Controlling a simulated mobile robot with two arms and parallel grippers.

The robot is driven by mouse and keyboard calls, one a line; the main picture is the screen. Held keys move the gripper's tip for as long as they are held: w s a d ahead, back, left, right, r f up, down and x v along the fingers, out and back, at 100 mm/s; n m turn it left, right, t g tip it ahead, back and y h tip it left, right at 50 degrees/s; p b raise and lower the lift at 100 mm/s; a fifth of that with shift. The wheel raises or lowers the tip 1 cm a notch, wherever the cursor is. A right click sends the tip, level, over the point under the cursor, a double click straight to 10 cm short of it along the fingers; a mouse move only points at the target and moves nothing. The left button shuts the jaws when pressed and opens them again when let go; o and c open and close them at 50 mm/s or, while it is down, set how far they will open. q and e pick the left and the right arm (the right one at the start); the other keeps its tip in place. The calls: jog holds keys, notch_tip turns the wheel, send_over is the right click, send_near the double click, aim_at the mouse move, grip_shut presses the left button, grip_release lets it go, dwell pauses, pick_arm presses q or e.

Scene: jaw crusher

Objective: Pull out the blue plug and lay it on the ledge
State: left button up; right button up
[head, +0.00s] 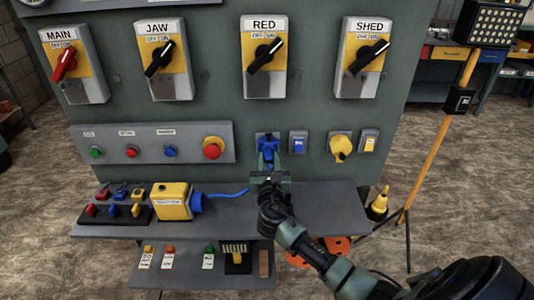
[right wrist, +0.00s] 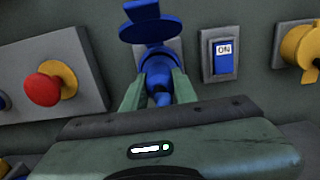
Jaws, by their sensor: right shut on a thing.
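The blue plug (head: 268,158) sits at the blue socket (head: 264,139) on the grey-green panel, above the ledge. In the right wrist view the plug (right wrist: 158,78) points out from the socket under its raised round blue lid (right wrist: 150,28). My right gripper (head: 268,168) is shut on the plug, one finger on each side of it; it fills the lower part of the right wrist view (right wrist: 158,90). I cannot tell how deep the plug sits. The grey ledge (head: 325,196) runs along the panel below the gripper. My left gripper is not in view.
A yellow box (head: 172,201) with a blue cable end (head: 225,194) and a rack of small switches (head: 112,212) stand on the ledge's left part. A blue rocker switch (right wrist: 221,52) reading ON and a yellow socket (head: 340,147) are to the right. The ledge's right part is clear.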

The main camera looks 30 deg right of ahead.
aim_at(268, 162)
jog(key=shift+a+f, duration=0.1)
dwell(0.5)
jog(key=shift+s+a+p, duration=0.3)
jog(key=shift+s+p, duration=0.05)
jog(key=shift+s, duration=0.2)
jog(key=shift+p+v, duration=0.75)
jog(key=shift+v, duration=1.2)
jog(key=shift+s, duration=0.1)
jog(key=shift+a, duration=0.1)
